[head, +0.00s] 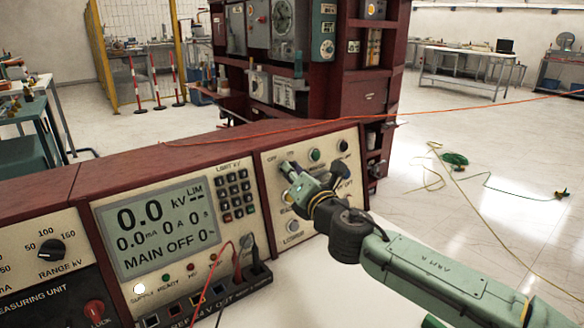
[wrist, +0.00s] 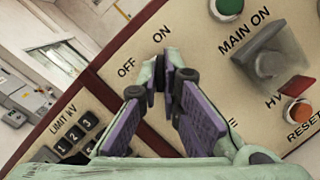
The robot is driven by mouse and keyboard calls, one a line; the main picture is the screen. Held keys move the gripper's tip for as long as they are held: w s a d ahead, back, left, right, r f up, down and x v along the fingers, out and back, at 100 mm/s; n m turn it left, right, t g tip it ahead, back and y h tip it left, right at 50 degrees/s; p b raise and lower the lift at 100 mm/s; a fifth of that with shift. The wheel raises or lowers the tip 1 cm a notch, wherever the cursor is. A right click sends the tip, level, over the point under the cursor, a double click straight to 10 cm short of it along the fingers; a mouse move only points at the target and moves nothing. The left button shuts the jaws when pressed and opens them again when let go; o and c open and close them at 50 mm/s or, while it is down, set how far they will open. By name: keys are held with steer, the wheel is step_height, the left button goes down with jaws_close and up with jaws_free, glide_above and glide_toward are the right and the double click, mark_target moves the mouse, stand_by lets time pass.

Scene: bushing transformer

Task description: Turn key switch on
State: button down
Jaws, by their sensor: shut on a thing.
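The cream control panel (wrist: 205,55) carries the printed OFF and ON labels in the wrist view, and it also shows in the head view (head: 330,138). My gripper (wrist: 164,76) is shut at the panel face just below these labels. The key switch is between or behind its fingertips, so I cannot see the key or which way it points. In the head view my gripper (head: 289,170) reaches in from the right to the panel's upper left, beside the OFF label. The display (head: 155,228) reads 0.0 kV and MAIN OFF.
A keypad (head: 237,192) lies to the left. Test leads (head: 225,262) plug in below.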

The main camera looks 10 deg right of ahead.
steer(key=shift+m, duration=0.4)
steer(key=c, duration=1.8)
jaws_free()
steer(key=s, duration=0.4)
steer(key=s+d, duration=0.1)
steer(key=s, duration=0.7)
steer(key=shift+d, duration=0.4)
steer(key=shift+w, duration=0.1)
